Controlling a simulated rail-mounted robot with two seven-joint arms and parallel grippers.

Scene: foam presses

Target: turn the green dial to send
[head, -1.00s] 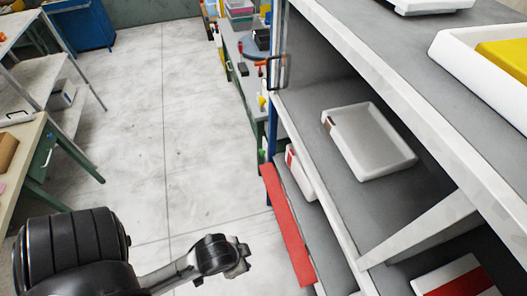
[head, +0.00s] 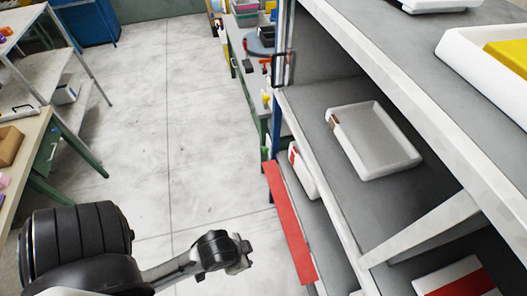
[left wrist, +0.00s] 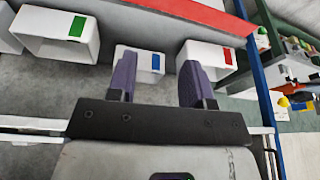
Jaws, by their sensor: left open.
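I cannot make out the green dial in either view. My left gripper (head: 243,256) is at the end of the arm low in the head view, over the bare floor and left of the shelf's red edge strip. In the left wrist view its two dark purple fingers (left wrist: 157,62) stand wide apart with nothing between them. Beyond them are white bins with a green label (left wrist: 77,27), a blue label (left wrist: 155,62) and a red label (left wrist: 228,56). My right gripper is in neither view.
A grey shelf rack fills the right, with a white tray (head: 373,140) on a middle shelf and a red strip (head: 290,222) lower down. A green-legged bench (head: 30,165) stands at the left. The concrete floor (head: 165,110) between is clear.

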